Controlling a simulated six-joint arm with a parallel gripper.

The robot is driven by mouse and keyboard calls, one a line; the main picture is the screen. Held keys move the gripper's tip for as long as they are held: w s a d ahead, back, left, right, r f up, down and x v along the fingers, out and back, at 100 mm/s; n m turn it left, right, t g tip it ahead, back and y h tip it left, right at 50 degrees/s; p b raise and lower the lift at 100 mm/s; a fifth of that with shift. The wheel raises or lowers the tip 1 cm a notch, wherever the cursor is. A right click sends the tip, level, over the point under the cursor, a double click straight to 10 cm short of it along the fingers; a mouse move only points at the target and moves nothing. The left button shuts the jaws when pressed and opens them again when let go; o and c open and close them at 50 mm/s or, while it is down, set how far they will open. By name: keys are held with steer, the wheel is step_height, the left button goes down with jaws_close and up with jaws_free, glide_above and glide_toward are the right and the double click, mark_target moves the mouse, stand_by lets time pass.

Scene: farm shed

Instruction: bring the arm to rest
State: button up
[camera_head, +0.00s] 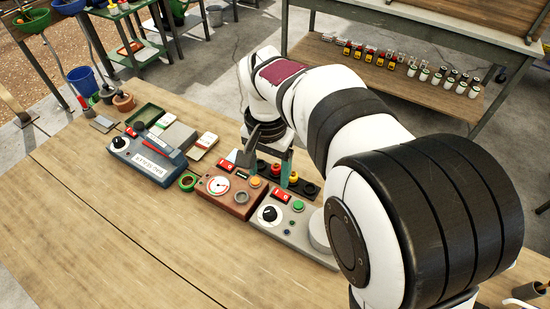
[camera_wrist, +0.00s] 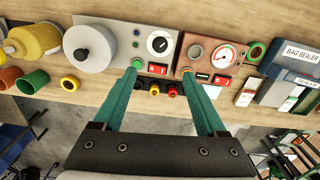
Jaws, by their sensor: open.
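My gripper (camera_wrist: 162,70) is open, with its two teal fingers well apart and nothing between them. In the head view, my gripper (camera_head: 266,166) hangs over the back side of the devices on the wooden bench (camera_head: 130,240). In the wrist view, the fingertips overlap the near edges of a grey control box (camera_wrist: 145,48) and a brown gauge box (camera_wrist: 212,58). I cannot tell whether they touch. The grey box (camera_head: 290,238) has a dial, a red switch and a green button. The brown box (camera_head: 222,204) has a round white gauge and a red switch.
A blue bag sealer (camera_head: 145,163) stands left of the brown box, with a green ring (camera_head: 187,182) between them. A black strip with coloured knobs (camera_head: 304,188) lies behind the boxes. Yellow bottles (camera_wrist: 35,42) and cups show in the wrist view. The bench front is clear.

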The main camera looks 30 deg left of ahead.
stand_by(0.3)
steer(key=d+r+m, duration=0.2)
steer(key=d+r, duration=0.2)
steer(key=d, duration=0.7)
steer(key=s+d+f+m+y, duration=0.1)
steer(key=s+d+m, duration=0.3)
steer(key=s+d, duration=1.1)
steer(key=shift+s+d+f+y, duration=0.25)
steer(key=shift+d+f+y, duration=0.15)
steer(key=shift+d+f, duration=0.15)
